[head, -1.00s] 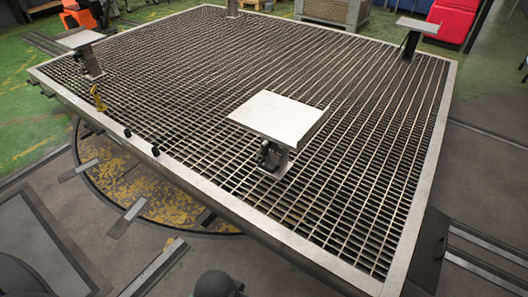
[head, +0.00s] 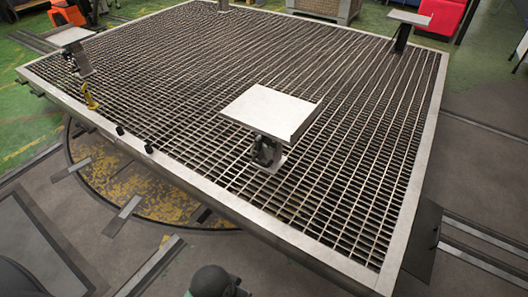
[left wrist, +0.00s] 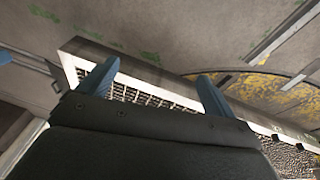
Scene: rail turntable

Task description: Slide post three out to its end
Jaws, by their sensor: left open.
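Several posts with flat metal plates stand on a large grated turntable deck (head: 398,240); no number shows, so I cannot tell which is post three. The nearest post (head: 268,149) carries a wide, slightly tilted plate (head: 268,112). Another post (head: 81,60) with a plate stands at the left corner, and one (head: 403,38) at the far right. A fourth post's base (head: 222,5) is cut by the top edge. My left gripper (left wrist: 155,86) is open and empty in the left wrist view, with part of the deck's rim behind its blue fingers. My right gripper is not in view.
A small yellow lever (head: 90,97) stands near the deck's left edge. Black knobs (head: 120,130) line that edge. Bare floor and rails (head: 480,240) run at the right. A crate (head: 325,8) stands behind.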

